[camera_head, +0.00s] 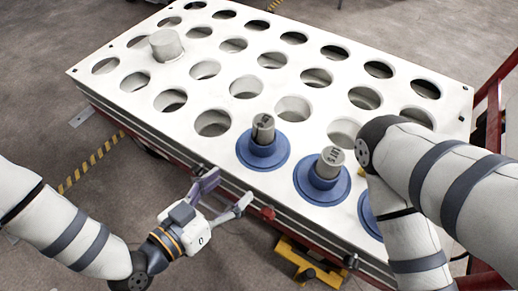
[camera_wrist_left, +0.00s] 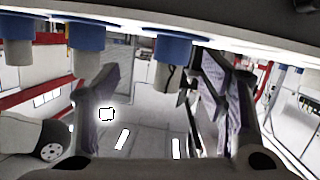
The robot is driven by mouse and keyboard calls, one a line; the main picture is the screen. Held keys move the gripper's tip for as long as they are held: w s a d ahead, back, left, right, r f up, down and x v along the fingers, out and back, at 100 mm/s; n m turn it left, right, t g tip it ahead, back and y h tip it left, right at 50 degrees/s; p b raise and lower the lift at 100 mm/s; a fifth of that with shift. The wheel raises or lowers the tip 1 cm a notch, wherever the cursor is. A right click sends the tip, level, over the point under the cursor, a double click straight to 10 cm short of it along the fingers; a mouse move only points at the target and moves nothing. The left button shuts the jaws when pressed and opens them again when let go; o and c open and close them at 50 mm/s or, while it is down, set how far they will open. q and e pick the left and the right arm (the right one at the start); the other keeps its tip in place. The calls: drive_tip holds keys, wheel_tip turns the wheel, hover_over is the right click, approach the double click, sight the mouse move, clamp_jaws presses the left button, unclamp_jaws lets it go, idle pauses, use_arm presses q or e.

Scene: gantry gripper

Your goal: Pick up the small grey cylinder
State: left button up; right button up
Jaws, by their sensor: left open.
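A small grey cylinder (camera_head: 263,128) stands upright in a blue flanged holder (camera_head: 262,153) at the near edge of the white perforated table. A second grey cylinder (camera_head: 331,160) stands in another blue holder (camera_head: 322,184) to its right. A wider, pale grey cylinder (camera_head: 165,44) stands at the table's far left. My left gripper (camera_head: 230,186) is open and empty beside the near edge, left of and nearer than the first holder. The upside-down left wrist view shows blue holders (camera_wrist_left: 175,47) with grey cylinders (camera_wrist_left: 168,76) beyond the spread fingers. My right gripper is hidden.
The white table (camera_head: 230,170) has rows of round holes. A third blue holder (camera_head: 367,216) is partly hidden by my right arm, which covers the table's right front. A red rail (camera_head: 495,85) stands at the right.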

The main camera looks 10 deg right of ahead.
sight(257, 135)
use_arm(q)
drive_tip(key=w+d+r+b, duration=0.1)
drive_tip(key=w+d, duration=0.2)
drive_tip(key=w, duration=0.1)
drive_tip(key=w+d+r+m+t+h+b, duration=0.1)
drive_tip(key=w+d+b, duration=0.1)
drive_tip(key=w+d, duration=0.2)
drive_tip(key=w+d+r+t+h+b, duration=0.1)
drive_tip(key=w+d, duration=0.2)
drive_tip(key=w, duration=0.1)
drive_tip(key=shift+d+m+b, duration=0.3)
drive_tip(key=shift+m+b, duration=0.05)
drive_tip(key=shift+m, duration=0.05)
clamp_jaws()
use_arm(e)
drive_tip(key=shift+g, duration=0.5)
drive_tip(key=f, duration=0.2)
drive_tip(key=s+f, duration=0.1)
drive_tip(key=f, duration=0.2)
drive_tip(key=shift+s+a+f, duration=0.15)
drive_tip(key=shift+s+f, duration=0.15)
drive_tip(key=shift+s, duration=0.1)
